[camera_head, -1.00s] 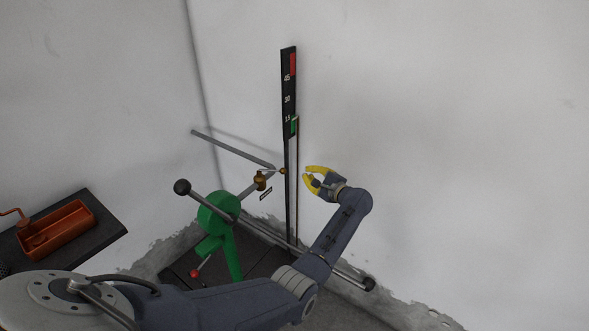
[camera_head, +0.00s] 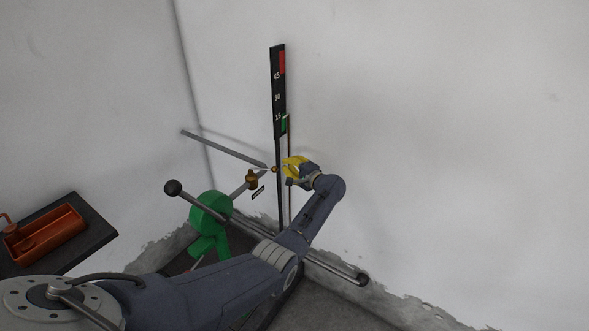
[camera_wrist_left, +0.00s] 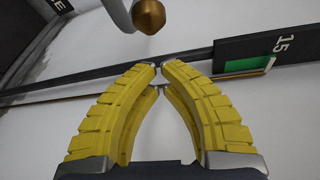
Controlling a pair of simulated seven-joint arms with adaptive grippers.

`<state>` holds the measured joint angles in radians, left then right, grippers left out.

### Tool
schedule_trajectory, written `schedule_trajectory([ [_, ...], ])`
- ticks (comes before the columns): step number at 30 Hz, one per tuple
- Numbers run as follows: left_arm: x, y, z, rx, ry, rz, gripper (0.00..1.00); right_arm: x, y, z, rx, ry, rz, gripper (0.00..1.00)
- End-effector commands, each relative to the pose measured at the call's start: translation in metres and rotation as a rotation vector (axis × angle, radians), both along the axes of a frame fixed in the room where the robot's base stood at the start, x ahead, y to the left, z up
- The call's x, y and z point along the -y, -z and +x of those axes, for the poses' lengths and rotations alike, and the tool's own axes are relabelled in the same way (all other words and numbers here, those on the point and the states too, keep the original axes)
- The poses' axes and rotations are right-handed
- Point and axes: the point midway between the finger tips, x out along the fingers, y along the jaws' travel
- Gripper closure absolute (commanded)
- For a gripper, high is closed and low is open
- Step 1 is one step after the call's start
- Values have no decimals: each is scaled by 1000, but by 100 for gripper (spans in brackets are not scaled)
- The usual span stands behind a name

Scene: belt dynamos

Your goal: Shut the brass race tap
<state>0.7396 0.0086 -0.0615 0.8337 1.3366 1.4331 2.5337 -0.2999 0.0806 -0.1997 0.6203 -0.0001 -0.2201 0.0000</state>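The brass tap (camera_head: 252,180) sits on a grey pipe beside the green machine (camera_head: 210,213), left of the gauge post. A small brass ball (camera_head: 273,169) shows just right of the tap. In the left wrist view a brass ball (camera_wrist_left: 148,16) on a grey stem is at the top, beyond the fingertips. My left gripper (camera_head: 286,166) has yellow fingers and is just right of the ball, by the post. Its fingertips (camera_wrist_left: 159,65) come nearly together with nothing seen between them. I cannot tell from the head view whether they touch the ball. My right gripper is not in view.
A black gauge board (camera_head: 278,95) with numbers and red and green marks stands before the wall. A grey bar (camera_head: 220,147) slopes toward the ball. A black-knobbed rod (camera_head: 215,205) passes the machine. An orange tray (camera_head: 45,237) is at left. The right-hand wall side is free.

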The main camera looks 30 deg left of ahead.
Motion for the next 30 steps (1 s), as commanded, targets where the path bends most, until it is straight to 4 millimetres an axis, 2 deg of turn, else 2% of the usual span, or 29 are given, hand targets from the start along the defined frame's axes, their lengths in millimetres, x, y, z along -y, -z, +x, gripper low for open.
schedule_trajectory([
  [8,-25,3,11,-2,-1,1,100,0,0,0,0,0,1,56],
  [30,-14,-3,-25,-1,0,0,100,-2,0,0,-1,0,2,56],
])
